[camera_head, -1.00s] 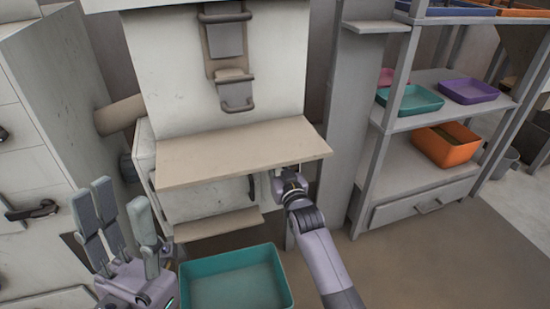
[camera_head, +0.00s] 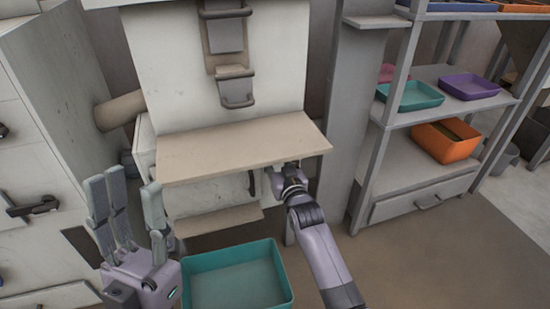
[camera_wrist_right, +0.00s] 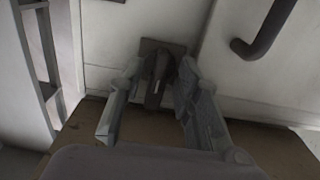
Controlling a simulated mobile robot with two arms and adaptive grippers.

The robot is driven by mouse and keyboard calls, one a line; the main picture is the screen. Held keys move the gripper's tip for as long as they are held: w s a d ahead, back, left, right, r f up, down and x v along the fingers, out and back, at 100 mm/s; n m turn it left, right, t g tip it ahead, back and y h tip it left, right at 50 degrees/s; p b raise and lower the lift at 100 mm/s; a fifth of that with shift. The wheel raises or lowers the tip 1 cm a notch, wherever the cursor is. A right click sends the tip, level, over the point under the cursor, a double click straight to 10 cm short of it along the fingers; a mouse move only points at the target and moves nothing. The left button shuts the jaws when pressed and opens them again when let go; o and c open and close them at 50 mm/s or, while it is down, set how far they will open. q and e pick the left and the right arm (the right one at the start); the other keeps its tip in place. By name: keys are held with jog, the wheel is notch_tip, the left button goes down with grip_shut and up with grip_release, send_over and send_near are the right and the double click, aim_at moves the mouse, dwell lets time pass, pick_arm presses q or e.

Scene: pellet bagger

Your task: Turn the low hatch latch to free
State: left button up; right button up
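The low hatch latch (camera_wrist_right: 158,78) is a dark lever on a brown square plate, seen in the right wrist view. The lever points down toward the camera. My right gripper (camera_wrist_right: 161,72) has its two fingers on either side of the lever, apart, with gaps visible; I cannot tell whether either finger touches it. In the head view, my right gripper (camera_head: 276,178) reaches under the beige shelf of the machine, and the latch is hidden there. My left gripper (camera_head: 132,185) is open and empty, fingers up, left of the teal bin.
The beige shelf (camera_head: 240,148) overhangs my right gripper. A dark bar handle (camera_wrist_right: 265,35) is beside the latch in the wrist view. A teal bin (camera_head: 237,250) stands below the machine. A rack (camera_head: 385,145) with colored trays stands to the right.

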jog(key=v, duration=1.2)
dwell(0.3)
